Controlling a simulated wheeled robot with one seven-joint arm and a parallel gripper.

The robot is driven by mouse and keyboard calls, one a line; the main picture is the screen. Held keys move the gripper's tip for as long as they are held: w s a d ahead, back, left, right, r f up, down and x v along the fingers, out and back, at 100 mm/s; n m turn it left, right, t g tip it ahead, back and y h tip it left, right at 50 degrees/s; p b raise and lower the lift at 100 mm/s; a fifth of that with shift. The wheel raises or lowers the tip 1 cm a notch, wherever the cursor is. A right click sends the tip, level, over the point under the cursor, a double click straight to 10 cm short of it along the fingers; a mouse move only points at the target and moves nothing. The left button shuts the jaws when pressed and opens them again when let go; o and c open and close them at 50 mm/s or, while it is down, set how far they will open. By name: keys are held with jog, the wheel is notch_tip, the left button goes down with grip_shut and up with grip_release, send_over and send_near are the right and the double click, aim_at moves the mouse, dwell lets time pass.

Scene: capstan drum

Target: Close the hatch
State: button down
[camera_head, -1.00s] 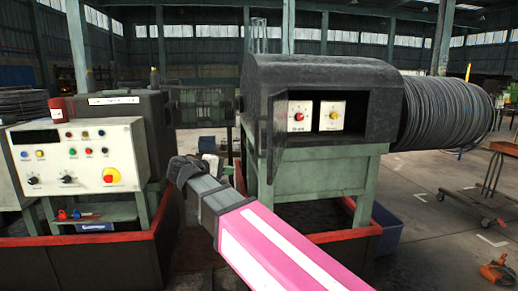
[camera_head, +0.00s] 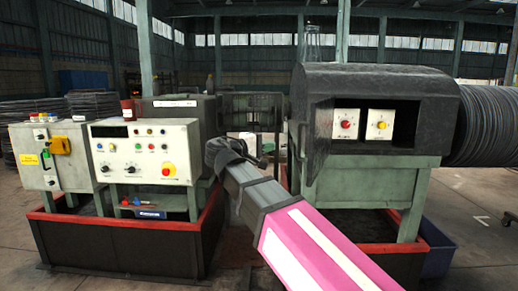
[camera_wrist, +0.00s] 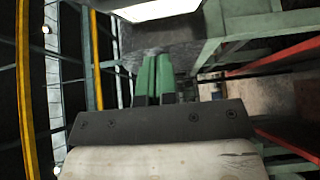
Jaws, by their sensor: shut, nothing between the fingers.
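The hatch (camera_head: 318,145) is a dark panel at the left edge of the opening in the black drum housing (camera_head: 385,78). It stands open, swung out towards me and seen nearly edge-on. Two white dial boxes (camera_head: 362,123) show inside the opening. My gripper (camera_head: 250,155) is left of the hatch and apart from it in the head view, at the end of my pink and grey arm. In the wrist view my gripper (camera_wrist: 154,66) shows two green fingers together with nothing between them. I cannot pick out the hatch surely in the wrist view.
A white control console (camera_head: 145,150) and a grey box with lights (camera_head: 55,155) stand at the left above a red-rimmed base (camera_head: 125,228). A cable drum (camera_head: 490,125) is right of the housing. A blue bin (camera_head: 438,250) sits on the floor at right.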

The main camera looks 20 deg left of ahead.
jog(key=w+d, duration=0.2)
jog(key=d, duration=0.4)
jog(key=shift+w+d, duration=0.15)
jog(key=shift+w, duration=0.25)
jog(key=shift+d, duration=0.1)
